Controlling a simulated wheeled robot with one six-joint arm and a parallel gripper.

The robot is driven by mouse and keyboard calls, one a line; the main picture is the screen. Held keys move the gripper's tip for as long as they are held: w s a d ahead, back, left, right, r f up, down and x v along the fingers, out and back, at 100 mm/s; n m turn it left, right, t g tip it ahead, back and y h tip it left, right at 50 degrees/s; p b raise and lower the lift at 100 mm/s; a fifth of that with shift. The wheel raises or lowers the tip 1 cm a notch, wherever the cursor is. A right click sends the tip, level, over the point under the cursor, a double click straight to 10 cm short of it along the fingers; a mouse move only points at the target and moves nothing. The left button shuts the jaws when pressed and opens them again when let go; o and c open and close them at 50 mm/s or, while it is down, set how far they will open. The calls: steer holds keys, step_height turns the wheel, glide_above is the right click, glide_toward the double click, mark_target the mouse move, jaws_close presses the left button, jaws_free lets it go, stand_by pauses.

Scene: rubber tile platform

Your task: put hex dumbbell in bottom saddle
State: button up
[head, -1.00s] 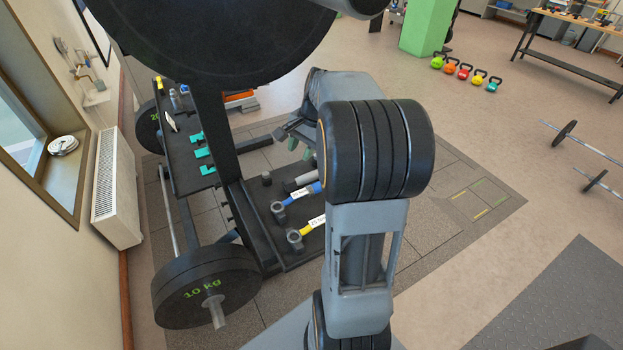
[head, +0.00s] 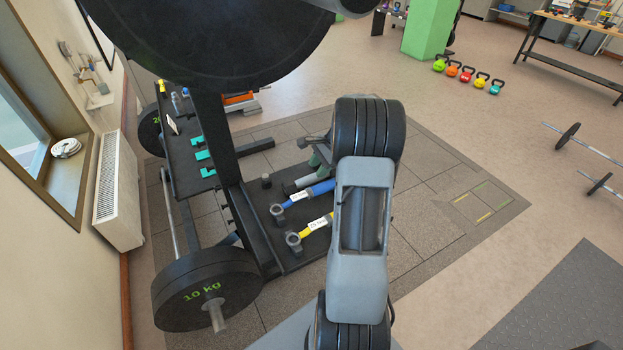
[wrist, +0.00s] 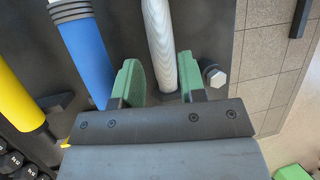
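My gripper (wrist: 160,82) is open, its two green-padded fingers apart on either side of a pale grey ribbed bar (wrist: 160,38). I cannot tell whether they touch it. In the head view my gripper (head: 318,150) is partly hidden by my arm, above the grey bar on the black lower shelf (head: 262,232). I cannot clearly identify the hex dumbbell; small black pieces with white marks (wrist: 14,160) at the lower left of the wrist view may be dumbbells. Teal holders (head: 197,141) line the upper shelf; I cannot tell which part is the bottom saddle.
A blue-handled tool (head: 312,191) and a yellow-handled tool (head: 318,223) lie beside the grey bar. A black 10 kg plate (head: 205,290) stands at the rack's left, near a white radiator (head: 118,180).

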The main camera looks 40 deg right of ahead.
mark_target(313, 177)
steer(key=x, duration=0.3)
steer(key=p+x, duration=0.1)
steer(key=shift+d+f, duration=0.2)
steer(key=shift+f, duration=0.1)
steer(key=shift+w+a+f, duration=0.2)
steer(key=shift+a+f, duration=0.1)
steer(key=shift+f, duration=0.05)
steer(key=shift+c, duration=0.5)
jaws_close()
steer(key=shift+d+r, duration=0.1)
